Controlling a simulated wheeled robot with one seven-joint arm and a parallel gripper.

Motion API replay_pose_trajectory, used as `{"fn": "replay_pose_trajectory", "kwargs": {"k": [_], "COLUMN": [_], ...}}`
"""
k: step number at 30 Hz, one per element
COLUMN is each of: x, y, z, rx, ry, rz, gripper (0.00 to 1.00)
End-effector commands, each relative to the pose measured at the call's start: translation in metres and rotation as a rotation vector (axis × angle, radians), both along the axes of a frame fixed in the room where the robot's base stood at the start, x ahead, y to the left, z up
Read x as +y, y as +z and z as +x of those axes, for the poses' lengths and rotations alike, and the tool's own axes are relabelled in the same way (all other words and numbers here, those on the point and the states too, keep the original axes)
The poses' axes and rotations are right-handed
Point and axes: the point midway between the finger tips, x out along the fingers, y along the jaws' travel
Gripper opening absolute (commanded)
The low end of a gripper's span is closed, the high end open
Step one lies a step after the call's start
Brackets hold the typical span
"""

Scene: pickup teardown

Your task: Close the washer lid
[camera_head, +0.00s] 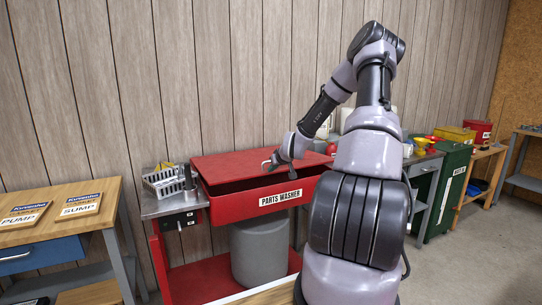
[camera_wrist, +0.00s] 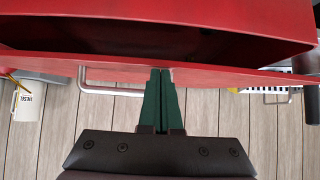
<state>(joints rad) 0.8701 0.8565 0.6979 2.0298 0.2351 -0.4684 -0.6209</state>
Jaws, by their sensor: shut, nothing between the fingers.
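The red parts washer (camera_head: 280,198) stands against the wall, with a white name sign on its front. Its red lid (camera_head: 240,162) is low, nearly level, and a dark gap shows between the lid's front edge and the tub. In the wrist view the lid edge (camera_wrist: 215,76) runs across the picture, with the dark opening above it and a metal handle (camera_wrist: 112,90) to the left of my fingers. My gripper (camera_head: 291,173) is over the lid near its front edge. Its green fingers (camera_wrist: 163,76) are together and empty, with the tips at the lid edge; I cannot tell whether they touch.
A wire basket (camera_head: 168,181) stands on the side shelf left of the washer. A grey drum (camera_head: 258,252) stands under it. A wooden bench (camera_head: 60,205) with two signs is at the left. A green cabinet (camera_head: 448,195) stands at the right. The floor there is open.

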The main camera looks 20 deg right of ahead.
Motion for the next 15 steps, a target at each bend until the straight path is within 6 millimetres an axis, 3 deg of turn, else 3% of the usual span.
{"fn": "replay_pose_trajectory", "kwargs": {"k": [6,15], "x": [0.001,0.001], "y": [-0.022,-0.029], "z": [-0.003,-0.004], "rx": [-0.045,-0.061], "ry": [0.001,0.001], "rz": [0.003,0.002], "gripper": [0.00,0.00]}}
